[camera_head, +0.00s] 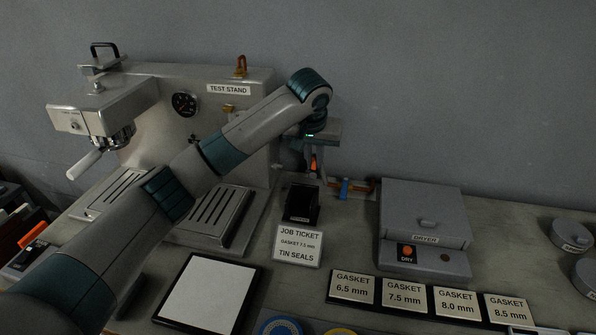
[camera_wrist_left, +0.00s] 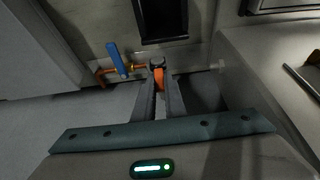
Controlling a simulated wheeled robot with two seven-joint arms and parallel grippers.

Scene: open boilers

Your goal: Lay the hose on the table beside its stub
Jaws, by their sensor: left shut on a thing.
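My left gripper (camera_head: 315,176) reaches down behind the black holder, near the wall. Its fingers are shut on a short orange piece that looks like the hose (camera_head: 314,164). In the left wrist view the orange hose (camera_wrist_left: 159,80) shows between the two fingers (camera_wrist_left: 160,74), with a dark collar at its end. Beside it is a copper pipe stub with a brass fitting (camera_wrist_left: 138,67) and a blue lever (camera_wrist_left: 117,60); the lever (camera_head: 344,188) also shows in the head view. The collar appears close to the fitting; I cannot tell whether they touch. My right gripper is out of view.
A black holder (camera_head: 301,204) and a job ticket (camera_head: 298,246) stand in front of the gripper. The test stand (camera_head: 160,95) is on the left and the dryer (camera_head: 424,225) on the right. Gasket labels (camera_head: 404,296) line the front. Some bare table lies between holder and dryer.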

